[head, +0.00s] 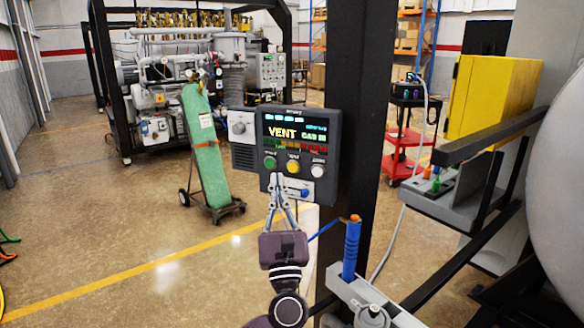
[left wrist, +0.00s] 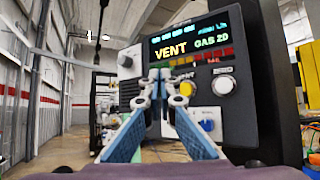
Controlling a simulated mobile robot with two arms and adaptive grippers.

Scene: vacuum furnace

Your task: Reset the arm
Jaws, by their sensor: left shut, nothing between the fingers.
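My left gripper (head: 279,179) is shut and empty. It points up at the lower part of the control panel (head: 331,150), which is mounted by a black post. The panel's screen reads "VENT" and has green, yellow and white buttons and a blue knob (head: 304,193) below them. In the left wrist view, the gripper's fingertips (left wrist: 158,74) meet in front of the panel (left wrist: 262,90), left of the yellow button (left wrist: 187,88). They hide the green button there. I cannot tell whether the fingertips touch the panel. My right gripper is in neither view.
A green gas cylinder (head: 203,145) stands on a cart left of the panel. A black post (head: 353,60) rises behind the panel. A blue-handled tool (head: 351,247) stands upright at lower right, near a grey shelf (head: 440,200) and a yellow box (head: 490,95).

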